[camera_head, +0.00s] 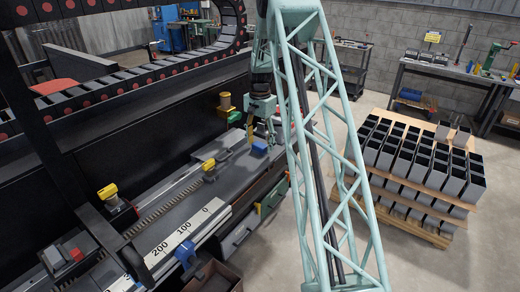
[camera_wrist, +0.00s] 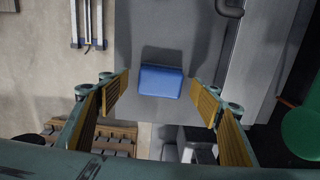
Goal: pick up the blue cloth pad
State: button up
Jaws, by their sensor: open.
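The blue cloth pad (camera_wrist: 160,80) lies on a grey surface in the wrist view, a small blue block shape with its long side across the picture. It also shows in the head view (camera_head: 259,149), on the grey bench top near its far end. My gripper (camera_wrist: 161,100) is open and empty, with yellow-brown finger pads spread on both sides of the picture. The pad appears between and slightly beyond the fingertips, and I see no contact. In the head view my gripper (camera_head: 262,128) hangs just above the pad. The exact height gap cannot be told.
A yellow-topped part (camera_head: 208,168) and a scale strip (camera_head: 185,237) sit along the bench to the left. A yellow post (camera_head: 226,103) stands behind. Open drawers are below the bench edge. A pallet (camera_head: 408,224) of black-topped boxes stands at right, past clear floor.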

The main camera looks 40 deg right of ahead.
jog(key=shift+f, duration=0.8)
jog(key=shift+c, duration=0.7)
jog(key=c, duration=0.8)
